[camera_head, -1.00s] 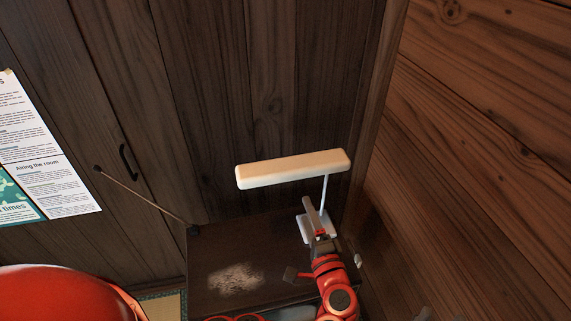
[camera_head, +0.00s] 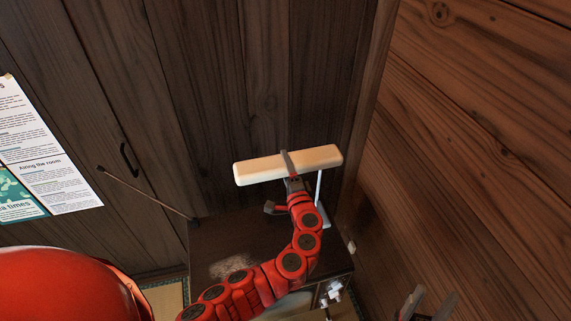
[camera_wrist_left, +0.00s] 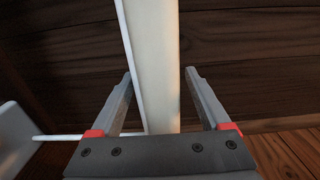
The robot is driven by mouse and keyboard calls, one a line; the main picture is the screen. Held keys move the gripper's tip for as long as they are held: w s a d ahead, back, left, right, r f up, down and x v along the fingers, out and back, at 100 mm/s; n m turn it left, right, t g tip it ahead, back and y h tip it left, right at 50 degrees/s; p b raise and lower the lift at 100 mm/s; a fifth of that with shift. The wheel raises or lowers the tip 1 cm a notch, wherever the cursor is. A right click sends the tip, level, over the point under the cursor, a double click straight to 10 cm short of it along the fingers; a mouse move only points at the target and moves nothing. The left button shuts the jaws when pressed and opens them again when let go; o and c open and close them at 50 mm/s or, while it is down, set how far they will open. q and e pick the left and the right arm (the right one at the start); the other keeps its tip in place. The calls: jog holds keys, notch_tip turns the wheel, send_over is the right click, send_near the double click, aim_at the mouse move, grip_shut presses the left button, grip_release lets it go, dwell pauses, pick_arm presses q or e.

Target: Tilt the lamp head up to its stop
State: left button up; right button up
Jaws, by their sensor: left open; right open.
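The cream bar-shaped lamp head (camera_head: 255,171) lies nearly level in the head view, on a thin white post (camera_head: 318,190) above a dark cabinet. My left gripper (camera_head: 279,181) is open at the middle of the lamp head, with one finger across its top and the other below its front. In the left wrist view the lamp head (camera_wrist_left: 160,50) runs between the spread fingers of this gripper (camera_wrist_left: 158,73). Whether a finger touches it, I cannot tell. The lamp base is mostly hidden by my left arm. My right gripper (camera_head: 430,305) is open and empty at lower right.
The dark cabinet top (camera_head: 215,235) has a pale dusty patch. A thin stick (camera_head: 145,194) leans beside it. Wooden walls close in behind and on the right (camera_head: 480,170). A poster (camera_head: 45,165) hangs at left.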

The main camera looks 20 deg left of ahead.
pick_arm(q)
grip_shut()
dwell(0.5)
jog(key=shift+f, duration=0.1)
dwell(0.9)
